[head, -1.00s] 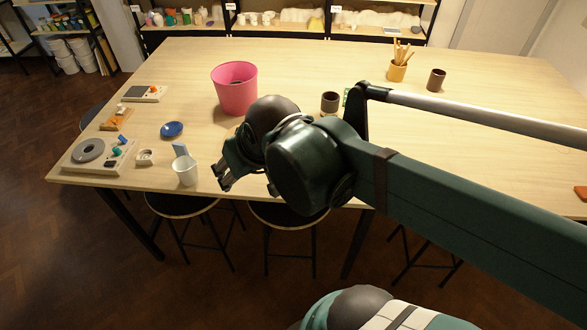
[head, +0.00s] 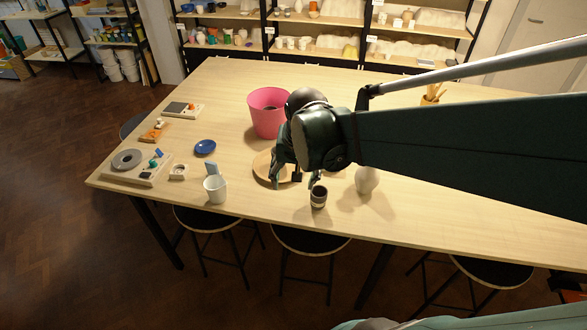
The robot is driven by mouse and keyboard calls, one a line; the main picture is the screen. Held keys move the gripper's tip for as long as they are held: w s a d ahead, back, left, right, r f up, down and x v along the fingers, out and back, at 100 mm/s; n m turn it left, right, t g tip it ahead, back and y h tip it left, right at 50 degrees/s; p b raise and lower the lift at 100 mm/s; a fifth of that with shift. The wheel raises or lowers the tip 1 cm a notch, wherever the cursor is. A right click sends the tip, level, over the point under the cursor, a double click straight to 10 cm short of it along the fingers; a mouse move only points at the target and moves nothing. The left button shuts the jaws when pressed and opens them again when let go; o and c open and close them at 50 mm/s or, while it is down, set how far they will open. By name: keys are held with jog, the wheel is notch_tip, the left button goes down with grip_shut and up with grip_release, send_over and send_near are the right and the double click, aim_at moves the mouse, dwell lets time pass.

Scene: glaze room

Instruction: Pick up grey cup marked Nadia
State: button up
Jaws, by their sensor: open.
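A small dark grey cup (head: 318,197) with a pale band stands upright near the table's front edge in the head view. No name can be read on it, so I cannot confirm that it is the one marked Nadia. My gripper (head: 294,181) is open above the table, just left of and behind this cup in the picture. Its fingers point down, apart from the cup as far as I can tell. A pale cup (head: 215,189) stands farther left near the front edge.
A round wooden board (head: 262,168) lies partly behind my gripper. A pale vase (head: 367,180) stands close to the right of the dark cup. A pink bucket (head: 265,118) is behind, and a blue dish (head: 205,146) is at left. Bare tabletop (head: 440,215) lies front right.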

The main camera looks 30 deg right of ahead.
aim_at(319, 191)
jog(key=d+f+m+p, duration=0.1)
jog(key=d, duration=0.2)
jog(key=d+f+m+g, duration=0.1)
jog(key=d+f+m, duration=0.1)
jog(key=d+f+m+g+p, duration=0.1)
jog(key=d+f, duration=0.1)
jog(key=d, duration=0.1)
jog(key=shift+w+d+m+y+p, duration=0.3)
jog(key=shift+w+d+m+p, duration=0.05)
jog(key=shift+m, duration=0.05)
jog(key=shift+s+d+f+m+g, duration=0.15)
jog(key=shift+d+f+m+g, duration=0.25)
jog(key=shift+d+f, duration=0.3)
jog(key=shift+f, duration=0.1)
jog(key=shift+f, duration=1.2)
jog(key=shift+f, duration=0.1)
jog(key=shift+f, duration=2.5)
